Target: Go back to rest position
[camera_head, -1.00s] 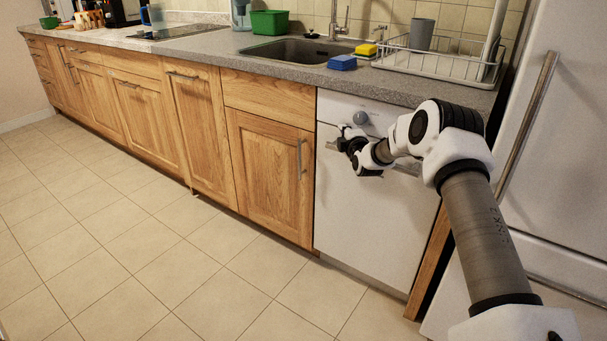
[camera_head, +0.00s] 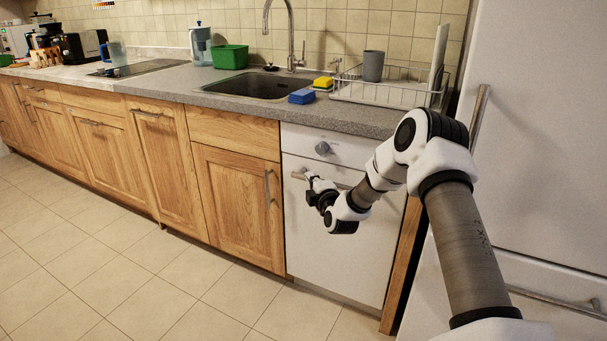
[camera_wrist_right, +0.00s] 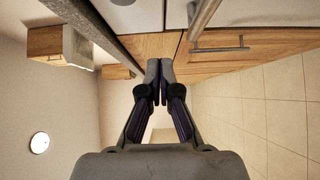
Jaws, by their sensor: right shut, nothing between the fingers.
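My right gripper (camera_head: 311,184) is in front of the white dishwasher (camera_head: 330,235), near its handle, below the counter edge. In the right wrist view its two fingers (camera_wrist_right: 159,72) are together with nothing between them. The dishwasher's bar handle (camera_wrist_right: 203,18) shows at the top of that view, apart from the fingertips. My right arm comes in from the lower right and is bent at the elbow. My left gripper is not in either view.
The counter (camera_head: 225,102) holds a sink (camera_head: 258,85), a blue sponge (camera_head: 302,97), a yellow sponge (camera_head: 323,82), a green tub (camera_head: 230,57) and a dish rack (camera_head: 385,94) with a grey cup (camera_head: 373,66). A fridge (camera_head: 545,130) stands right. The tiled floor (camera_head: 130,285) is clear.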

